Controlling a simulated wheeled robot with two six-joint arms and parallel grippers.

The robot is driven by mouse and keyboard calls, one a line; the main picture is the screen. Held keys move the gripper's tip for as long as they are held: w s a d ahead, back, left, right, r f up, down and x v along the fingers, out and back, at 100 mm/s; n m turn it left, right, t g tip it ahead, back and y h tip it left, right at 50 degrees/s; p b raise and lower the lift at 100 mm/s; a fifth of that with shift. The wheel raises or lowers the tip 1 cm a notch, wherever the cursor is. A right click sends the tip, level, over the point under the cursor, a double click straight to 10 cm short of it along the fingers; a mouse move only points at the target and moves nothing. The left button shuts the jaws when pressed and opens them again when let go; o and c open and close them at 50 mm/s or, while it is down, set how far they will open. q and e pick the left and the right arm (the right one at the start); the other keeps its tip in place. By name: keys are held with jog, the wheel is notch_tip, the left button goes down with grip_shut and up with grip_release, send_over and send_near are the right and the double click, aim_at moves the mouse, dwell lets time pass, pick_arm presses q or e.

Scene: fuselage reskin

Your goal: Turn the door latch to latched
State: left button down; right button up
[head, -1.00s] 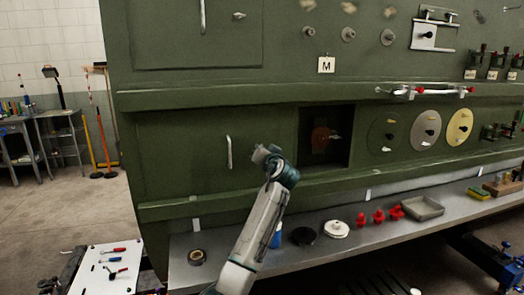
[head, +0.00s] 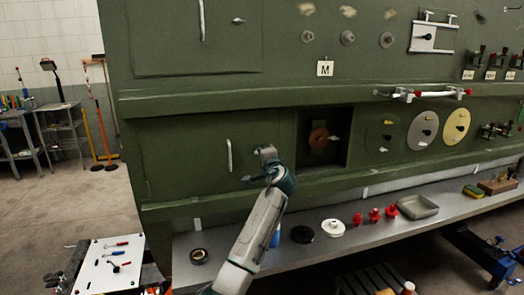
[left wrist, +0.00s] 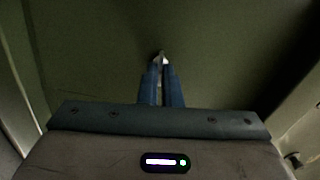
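The lower green door, with a pale vertical handle (head: 229,156), is in the middle left of the head view. My left gripper (head: 267,152) is up against the door panel, just right of that handle. In the left wrist view its two blue fingers (left wrist: 162,65) are nearly together, and a small pale metal piece, seemingly the door latch (left wrist: 162,56), shows between their tips. The gripper looks shut on it. Most of the latch is hidden, so its angle cannot be told. My right gripper is not in view.
Right of the door is a dark recess with an orange-brown part (head: 318,138). A grey shelf (head: 360,228) below holds a tape roll (head: 199,256), red parts (head: 375,215) and a tray (head: 418,206). An upper door has its own small latch (head: 238,20).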

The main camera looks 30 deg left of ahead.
pick_arm(q)
jog(key=shift+m+p, duration=0.45)
jog(key=shift+m, duration=0.35)
jog(key=c, duration=1.6)
grip_release()
jog(key=shift+d, duration=0.1)
jog(key=b+v, duration=0.4)
jog(key=v, duration=0.6)
jog(key=shift+s+d, duration=0.2)
jog(key=shift+d, duration=0.05)
